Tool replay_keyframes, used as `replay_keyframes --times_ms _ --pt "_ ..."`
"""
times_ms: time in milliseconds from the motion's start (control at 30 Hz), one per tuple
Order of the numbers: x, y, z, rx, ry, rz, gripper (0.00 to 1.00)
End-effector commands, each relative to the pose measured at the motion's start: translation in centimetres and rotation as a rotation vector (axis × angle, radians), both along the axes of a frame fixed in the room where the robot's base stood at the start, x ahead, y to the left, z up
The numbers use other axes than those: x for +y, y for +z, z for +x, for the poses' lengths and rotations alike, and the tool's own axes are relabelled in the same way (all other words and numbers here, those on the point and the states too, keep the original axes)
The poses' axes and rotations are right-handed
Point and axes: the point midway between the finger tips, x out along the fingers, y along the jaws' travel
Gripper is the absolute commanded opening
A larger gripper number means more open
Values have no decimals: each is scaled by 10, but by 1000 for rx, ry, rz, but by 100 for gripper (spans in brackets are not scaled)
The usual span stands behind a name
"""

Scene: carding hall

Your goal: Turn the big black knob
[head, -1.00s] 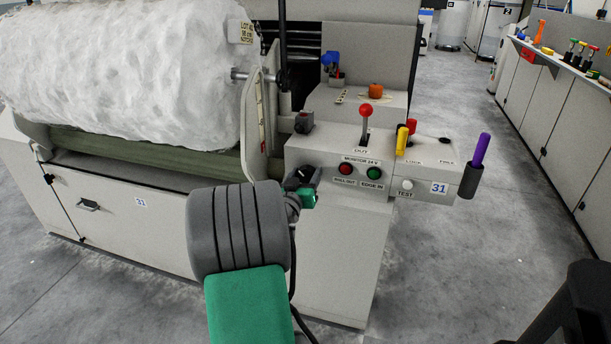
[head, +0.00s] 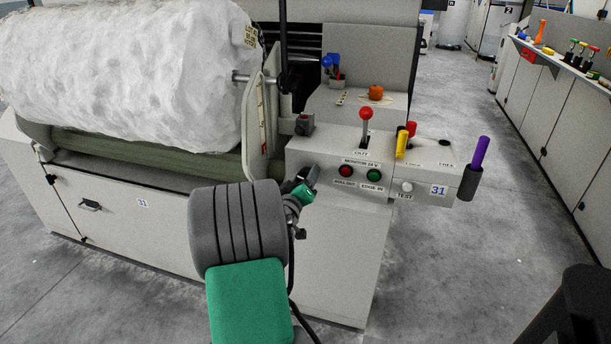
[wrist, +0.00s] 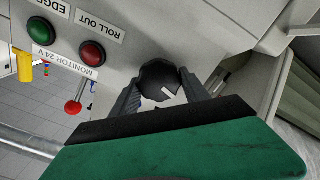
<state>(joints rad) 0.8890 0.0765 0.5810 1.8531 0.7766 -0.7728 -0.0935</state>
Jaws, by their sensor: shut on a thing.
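The big black knob (wrist: 157,76) is on the pale machine front in the wrist view, with a white pointer mark on its face. My gripper (wrist: 161,88) is shut on it, one dark finger on each side. In the head view my gripper (head: 309,180) is at the machine's front face, left of the red and green buttons, and the knob is hidden there by my wrist and fingers.
A red button (head: 345,171) and a green button (head: 373,175) sit just right of my gripper. A red-topped lever (head: 366,114), a yellow handle (head: 401,144) and a purple handle (head: 479,152) stand further right. A large white fibre roll (head: 120,75) lies at left.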

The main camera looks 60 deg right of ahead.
Motion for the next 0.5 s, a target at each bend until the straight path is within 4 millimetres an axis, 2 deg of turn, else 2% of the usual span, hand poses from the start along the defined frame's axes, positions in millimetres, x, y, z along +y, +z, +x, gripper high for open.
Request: replay_keyframes --times_ms 200,500 --pt "0 0 1 148 0 -22 13" --pt "0 0 1 262 0 -43 13"
